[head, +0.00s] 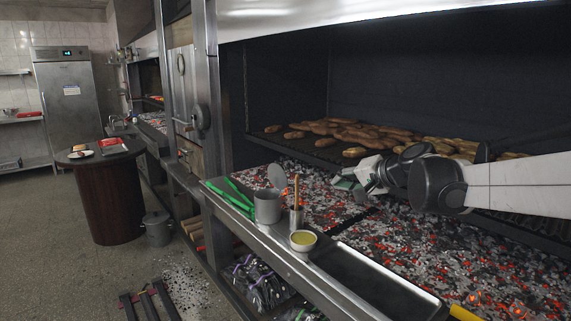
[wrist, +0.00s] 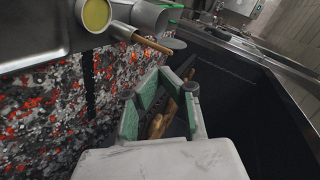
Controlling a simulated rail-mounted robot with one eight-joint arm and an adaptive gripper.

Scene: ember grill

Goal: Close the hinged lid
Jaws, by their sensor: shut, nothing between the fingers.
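A grey metal pot (head: 267,208) stands on the steel ledge in front of the grill. A round grey disc (head: 277,177), which looks like its hinged lid, stands raised at the pot's grill side, so the lid looks open. The pot (wrist: 150,16) and the disc (wrist: 172,43) also show at the top of the wrist view. The hinge itself is too small to make out. My gripper (head: 347,183) is over the embers, to the right of the lid and apart from it. Its green-padded fingers (wrist: 168,88) are shut and hold nothing.
Beside the pot are a small cup with a wooden-handled tool (head: 297,212), a bowl of yellow liquid (head: 303,239) and green tongs (head: 232,196). A dark tray (head: 375,285) lies farther right. Glowing embers (head: 425,245) spread below my arm; food covers the grate (head: 275,134) behind.

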